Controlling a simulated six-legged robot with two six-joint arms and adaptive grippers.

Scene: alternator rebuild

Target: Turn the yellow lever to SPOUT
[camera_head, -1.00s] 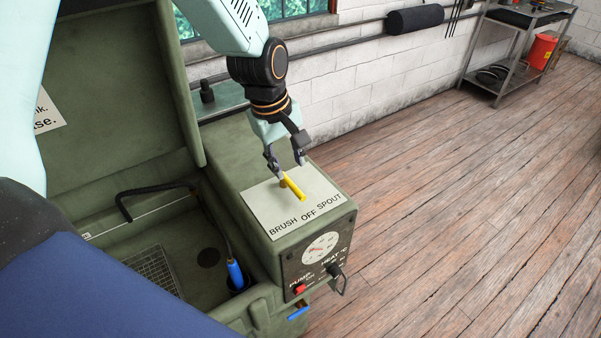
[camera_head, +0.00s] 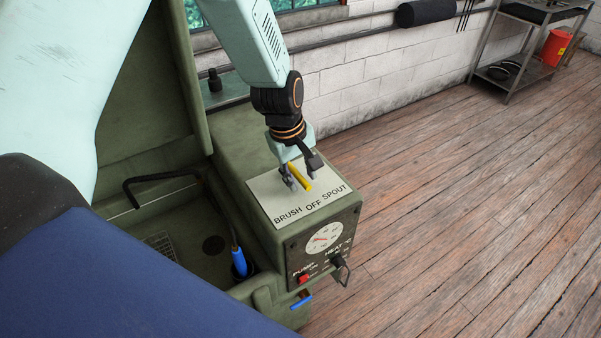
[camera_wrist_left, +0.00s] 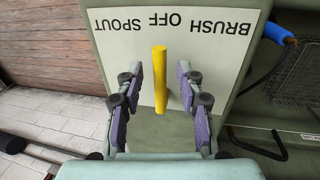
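The yellow lever (camera_head: 299,177) sits on a white label plate (camera_head: 268,190) on top of the green washer cabinet, its free end toward the word OFF. The plate reads BRUSH, OFF, SPOUT from left to right. My left gripper (camera_head: 302,177) is down at the lever, with one finger on each side. In the left wrist view the lever (camera_wrist_left: 160,79) stands between the two open fingers of the gripper (camera_wrist_left: 159,95), with a gap on both sides. My right gripper is not in view.
The open green basin (camera_head: 215,262) with a blue-handled brush (camera_head: 239,263) on a black hose lies left of the lever. A dial (camera_head: 324,238) and a red pump switch (camera_head: 303,279) are on the front panel. Wooden floor is clear to the right.

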